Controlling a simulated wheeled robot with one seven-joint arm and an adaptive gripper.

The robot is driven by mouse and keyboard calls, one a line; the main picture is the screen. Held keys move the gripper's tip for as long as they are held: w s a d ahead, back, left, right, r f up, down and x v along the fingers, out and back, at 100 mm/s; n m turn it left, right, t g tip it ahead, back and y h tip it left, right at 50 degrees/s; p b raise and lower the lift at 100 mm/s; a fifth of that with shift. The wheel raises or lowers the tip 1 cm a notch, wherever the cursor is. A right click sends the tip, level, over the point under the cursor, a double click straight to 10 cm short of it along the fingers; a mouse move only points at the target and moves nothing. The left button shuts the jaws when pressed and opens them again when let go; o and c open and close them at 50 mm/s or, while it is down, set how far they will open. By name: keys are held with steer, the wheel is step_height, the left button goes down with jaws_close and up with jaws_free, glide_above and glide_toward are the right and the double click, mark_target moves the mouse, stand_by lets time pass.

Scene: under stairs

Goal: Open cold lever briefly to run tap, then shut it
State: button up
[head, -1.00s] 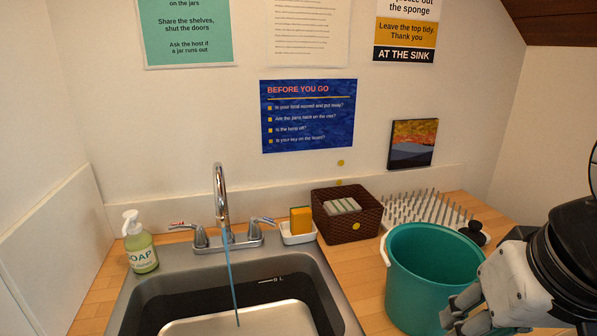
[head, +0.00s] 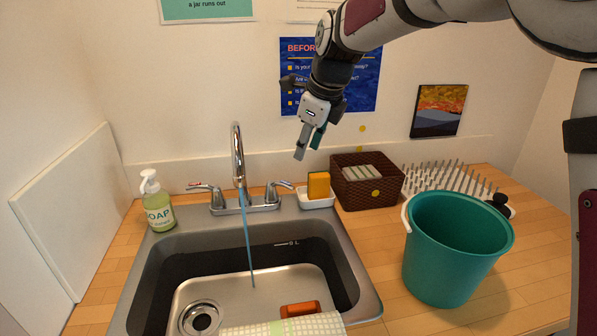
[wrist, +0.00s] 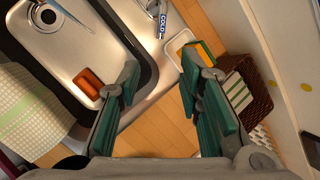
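A chrome tap (head: 238,160) stands behind the sink, and a thin blue stream of water (head: 249,245) falls from its spout into the basin. The cold lever (head: 280,186) is the right-hand one, with a blue mark. In the wrist view its "COLD" label (wrist: 161,24) lies beyond my fingertips. The other lever (head: 204,189), with a red mark, is on the left. My gripper (head: 308,147) hangs above and to the right of the cold lever, apart from it. In the wrist view its fingers (wrist: 160,72) are spread with nothing between them.
A sponge (head: 318,185) in a white dish (head: 316,203) and a brown basket (head: 366,190) stand close right of the cold lever. A teal bucket (head: 445,265) is at right, a soap bottle (head: 158,205) at left. The sink (head: 362,300) holds an orange block (head: 299,310) and a cloth (head: 285,326).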

mark_target(288, 185)
steer(key=shift+m, duration=0.5)
steer(key=x, duration=1)
steer(key=a+x, duration=0.1)
steer(key=x, duration=0.4)
steer(key=shift+w+a+r, duration=0.1)
steer(key=shift+w, duration=0.3)
jaws_close()
